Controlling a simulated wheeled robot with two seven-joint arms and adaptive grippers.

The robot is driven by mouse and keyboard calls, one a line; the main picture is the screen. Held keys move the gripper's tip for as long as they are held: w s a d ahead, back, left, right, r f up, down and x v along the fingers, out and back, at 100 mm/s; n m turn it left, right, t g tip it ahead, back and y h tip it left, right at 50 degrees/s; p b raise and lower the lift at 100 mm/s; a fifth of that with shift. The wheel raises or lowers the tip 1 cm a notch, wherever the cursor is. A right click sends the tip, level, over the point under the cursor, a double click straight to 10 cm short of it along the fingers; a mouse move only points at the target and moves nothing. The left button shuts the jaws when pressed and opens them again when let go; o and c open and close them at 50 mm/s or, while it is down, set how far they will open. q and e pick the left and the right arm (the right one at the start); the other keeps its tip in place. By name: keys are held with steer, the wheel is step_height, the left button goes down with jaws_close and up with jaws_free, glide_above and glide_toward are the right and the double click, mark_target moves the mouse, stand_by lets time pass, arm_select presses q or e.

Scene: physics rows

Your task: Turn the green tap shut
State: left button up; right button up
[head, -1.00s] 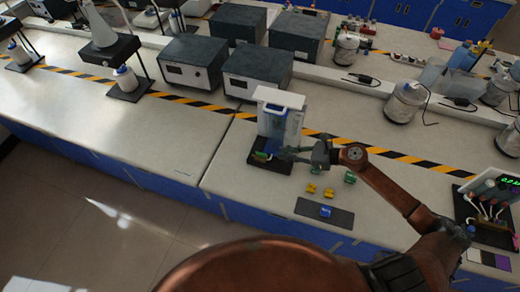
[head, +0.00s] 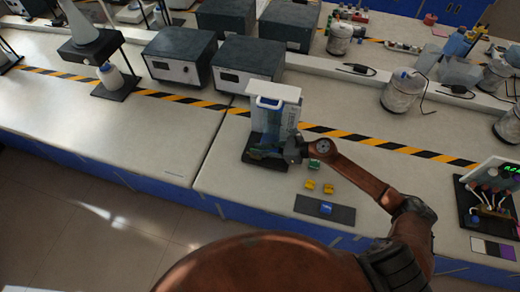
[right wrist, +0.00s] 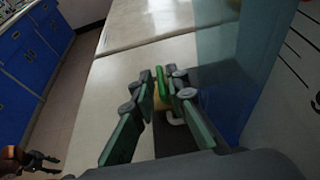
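The green tap (right wrist: 161,82) shows in the right wrist view as an upright green handle above a pale spout. My right gripper (right wrist: 162,76) is open, with one finger on each side of the handle; I cannot tell whether either finger touches it. In the head view, my right gripper (head: 274,153) is low at the front of the clear bluish tank (head: 268,122) and hides the tap. My left gripper (right wrist: 45,161) shows at the lower left of the right wrist view, its fingers apart, well away from the tap. It is not seen in the head view.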

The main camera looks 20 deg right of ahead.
steer(key=shift+c, duration=0.5)
jaws_close()
